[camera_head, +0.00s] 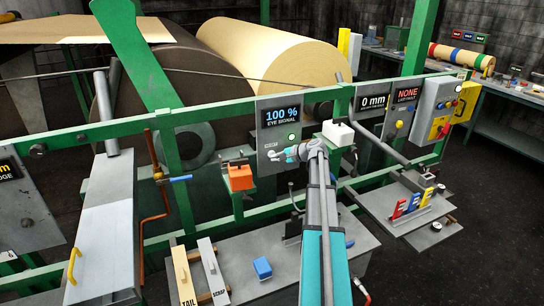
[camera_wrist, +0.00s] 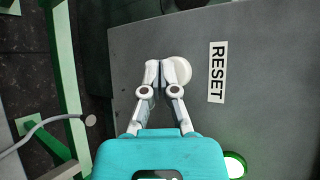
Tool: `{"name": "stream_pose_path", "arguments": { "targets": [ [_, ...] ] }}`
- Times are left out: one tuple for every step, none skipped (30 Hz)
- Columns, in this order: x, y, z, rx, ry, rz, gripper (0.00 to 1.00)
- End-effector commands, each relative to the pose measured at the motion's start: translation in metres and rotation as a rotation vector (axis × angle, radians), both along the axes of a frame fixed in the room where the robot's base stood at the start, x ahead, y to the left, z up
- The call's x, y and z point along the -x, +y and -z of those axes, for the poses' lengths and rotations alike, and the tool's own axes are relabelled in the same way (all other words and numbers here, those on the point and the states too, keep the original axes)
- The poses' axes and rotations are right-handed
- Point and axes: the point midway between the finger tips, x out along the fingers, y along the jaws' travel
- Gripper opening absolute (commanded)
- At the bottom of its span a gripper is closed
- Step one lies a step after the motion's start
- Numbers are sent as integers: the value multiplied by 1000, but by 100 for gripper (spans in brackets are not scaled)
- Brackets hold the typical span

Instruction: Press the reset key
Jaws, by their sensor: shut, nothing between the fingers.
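The reset key is a round white button (camera_wrist: 181,70) on a grey panel (camera_wrist: 250,120), beside a label reading RESET (camera_wrist: 217,72) in the wrist view. My gripper (camera_wrist: 166,64) is shut and empty, its fingertips overlapping the button's left side in that view. Whether the tips touch it, I cannot tell. In the head view my gripper (camera_head: 272,156) is at the lower part of the grey panel (camera_head: 267,112) with the display "100 % EYE SIGNAL" (camera_head: 282,116). The tips hide most of the key there.
A green lamp (camera_head: 291,137) glows on the panel; it also shows in the wrist view (camera_wrist: 233,166). Green rails run behind. A grey table (camera_head: 250,255) lies below.

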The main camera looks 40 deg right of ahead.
Motion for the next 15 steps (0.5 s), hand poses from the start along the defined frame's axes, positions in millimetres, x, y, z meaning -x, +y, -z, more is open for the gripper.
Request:
{"name": "stream_pose_path", "arguments": {
  "targets": [
    [3, 1, 0, 0, 0, 0, 0],
    [4, 1, 0, 0, 0, 0, 0],
    [6, 2, 0, 0, 0, 0, 0],
    [7, 2, 0, 0, 0, 0, 0],
    [7, 2, 0, 0, 0, 0, 0],
    [8, 2, 0, 0, 0, 0, 0],
    [9, 2, 0, 0, 0, 0, 0],
    [9, 2, 0, 0, 0, 0, 0],
    [9, 2, 0, 0, 0, 0, 0],
    [9, 2, 0, 0, 0, 0, 0],
    [9, 2, 0, 0, 0, 0, 0],
    [9, 2, 0, 0, 0, 0, 0],
    [9, 2, 0, 0, 0, 0, 0],
    [9, 2, 0, 0, 0, 0, 0],
    [9, 2, 0, 0, 0, 0, 0]
  ]
}}
